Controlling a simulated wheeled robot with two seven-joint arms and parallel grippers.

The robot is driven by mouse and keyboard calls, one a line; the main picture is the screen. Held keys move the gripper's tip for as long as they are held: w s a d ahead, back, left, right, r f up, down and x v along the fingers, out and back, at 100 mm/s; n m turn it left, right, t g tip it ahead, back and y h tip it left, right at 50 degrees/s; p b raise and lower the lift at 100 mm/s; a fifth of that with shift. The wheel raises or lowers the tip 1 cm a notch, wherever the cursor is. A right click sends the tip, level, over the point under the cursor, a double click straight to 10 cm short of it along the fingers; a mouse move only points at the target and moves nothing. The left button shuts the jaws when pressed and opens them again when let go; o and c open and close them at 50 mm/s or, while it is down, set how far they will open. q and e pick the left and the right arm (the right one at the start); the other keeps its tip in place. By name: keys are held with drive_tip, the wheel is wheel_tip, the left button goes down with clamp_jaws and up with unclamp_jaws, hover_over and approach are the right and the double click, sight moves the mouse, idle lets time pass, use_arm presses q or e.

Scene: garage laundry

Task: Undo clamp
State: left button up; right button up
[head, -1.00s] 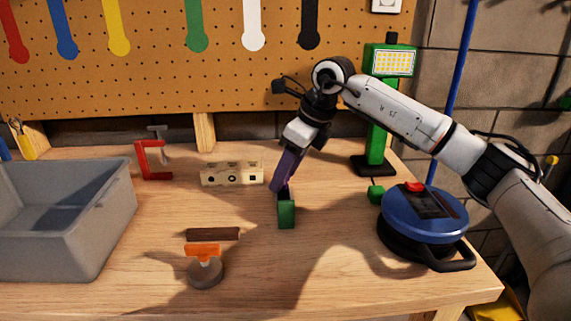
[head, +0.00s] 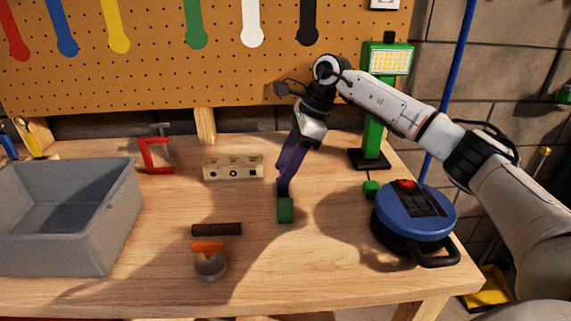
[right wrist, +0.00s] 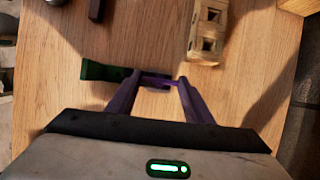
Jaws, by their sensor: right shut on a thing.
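A red C-clamp (head: 157,153) with a grey screw stands at the back left of the bench, and I cannot tell whether it grips anything. My left gripper is not in view.
A grey bin (head: 60,235) fills the left. A pale block with holes (head: 233,167), a dark bar (head: 216,229), and an orange piece (head: 207,246) by a grey round part (head: 211,266) lie mid-bench. A blue round device (head: 415,215) and green lamp (head: 374,120) stand right.

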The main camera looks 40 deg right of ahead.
drive_tip(key=shift+s+a+f, duration=0.1)
drive_tip(key=shift+s+f, duration=0.1)
drive_tip(key=shift+f, duration=0.25)
drive_tip(key=o, duration=1.1)
drive_tip(key=shift+w, duration=0.1)
drive_tip(key=shift+c, duration=0.2)
drive_tip(key=shift+r, duration=0.2)
drive_tip(key=shift+d+r, duration=0.2)
drive_tip(key=shift+r, duration=0.1)
drive_tip(key=v, duration=0.9)
drive_tip(key=shift+r, duration=0.25)
